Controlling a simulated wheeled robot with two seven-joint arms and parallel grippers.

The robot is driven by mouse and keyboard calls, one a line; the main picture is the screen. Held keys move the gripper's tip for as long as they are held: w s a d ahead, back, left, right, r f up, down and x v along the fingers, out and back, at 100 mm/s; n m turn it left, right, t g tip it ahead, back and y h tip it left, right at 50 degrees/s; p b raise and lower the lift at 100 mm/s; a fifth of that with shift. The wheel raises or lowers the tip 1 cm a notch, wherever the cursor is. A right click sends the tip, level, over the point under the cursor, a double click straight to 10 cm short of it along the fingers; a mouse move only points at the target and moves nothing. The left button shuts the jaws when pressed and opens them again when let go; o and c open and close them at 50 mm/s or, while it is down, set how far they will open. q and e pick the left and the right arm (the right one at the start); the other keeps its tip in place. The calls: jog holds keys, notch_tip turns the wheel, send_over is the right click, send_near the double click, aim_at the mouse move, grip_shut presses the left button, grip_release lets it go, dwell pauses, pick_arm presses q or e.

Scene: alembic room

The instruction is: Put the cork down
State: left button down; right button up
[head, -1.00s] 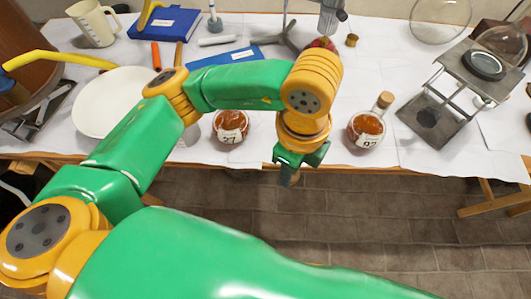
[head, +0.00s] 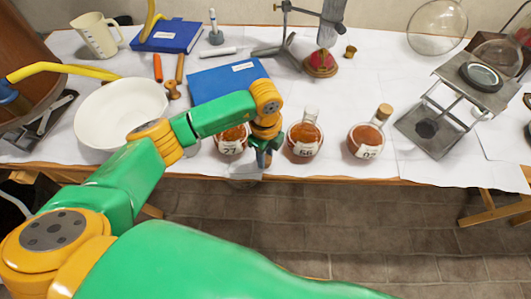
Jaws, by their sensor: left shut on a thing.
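My left gripper (head: 264,157) points down at the front edge of the table, between two round flasks of orange-brown liquid, labelled 27 (head: 231,147) and 66 (head: 304,141). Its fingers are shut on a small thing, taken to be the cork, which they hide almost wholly. Flask 66 has an open neck. The neck of flask 27 is hidden behind my arm. A third flask (head: 367,141) to the right has a stopper (head: 384,111) in its neck. My right gripper is not in view.
A white bowl (head: 95,108) stands left of my forearm. A blue book (head: 218,82) lies behind the arm. A metal stand (head: 440,118) is at the right. A small brown piece (head: 351,51) sits at the back. White covering (head: 335,95) shows bare behind the flasks.

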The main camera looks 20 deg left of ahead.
pick_arm(q)
jog(key=shift+f, duration=0.15)
jog(key=c, duration=0.5)
grip_release()
jog(key=shift+c, duration=0.2)
jog(key=shift+r, duration=0.2)
notch_tip(320, 180, up, 12)
jog(key=b, duration=0.1)
